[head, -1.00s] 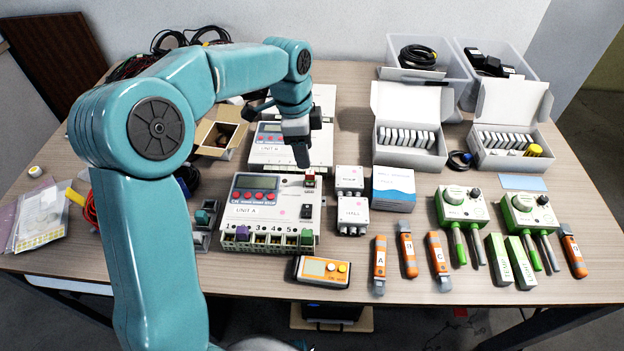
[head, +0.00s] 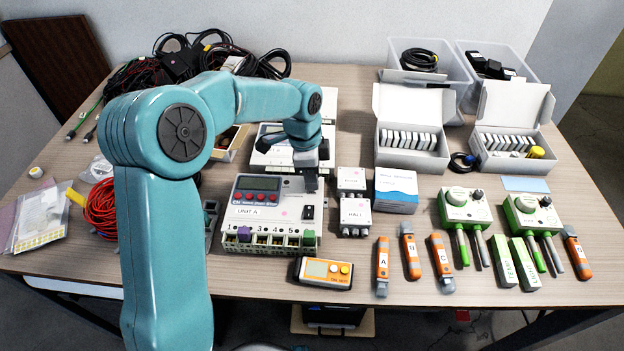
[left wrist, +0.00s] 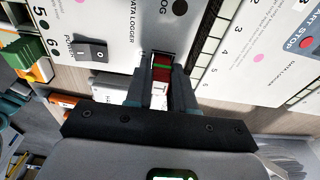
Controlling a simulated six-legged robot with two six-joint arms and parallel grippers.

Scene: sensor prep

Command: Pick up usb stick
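The usb stick (left wrist: 161,75) is a small dark red piece with a green line, seen in the left wrist view at a slot of a white data logger labelled UNIT A (head: 262,211). A white part with a letter shows just below it. My left gripper (left wrist: 161,88) has its two dark fingers on either side of the stick, very close to it; whether they press on it I cannot tell. In the head view my left gripper (head: 309,184) points down at the unit's upper right corner and hides the stick. My right gripper is not in view.
A second white unit (head: 265,155) stands behind UNIT A. Small white sensor boxes (head: 354,216) and a white-and-blue box (head: 396,190) stand close on the right. An orange meter (head: 324,272) lies in front. Cables (head: 190,62) crowd the back left.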

